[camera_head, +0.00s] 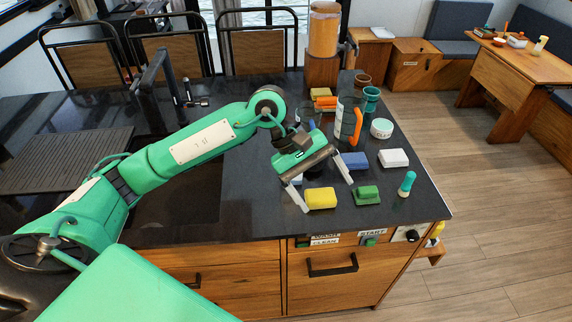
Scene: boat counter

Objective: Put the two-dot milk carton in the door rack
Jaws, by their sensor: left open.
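No milk carton and no door rack can be made out in the head view. My left gripper (327,196) is at the end of the green arm reaching from the left, above the right part of the dark counter (245,180). Its two pale fingers are spread apart and point down, with nothing between them that I can see held. A yellow block (320,199) lies below and near the fingertips; whether they touch it is unclear. The gripper body hides part of the counter behind it. My right gripper is not in view.
Behind stand a clear jug (346,118), a teal cup (371,97) and an orange dispenser (324,30). Open floor (480,210) lies right.

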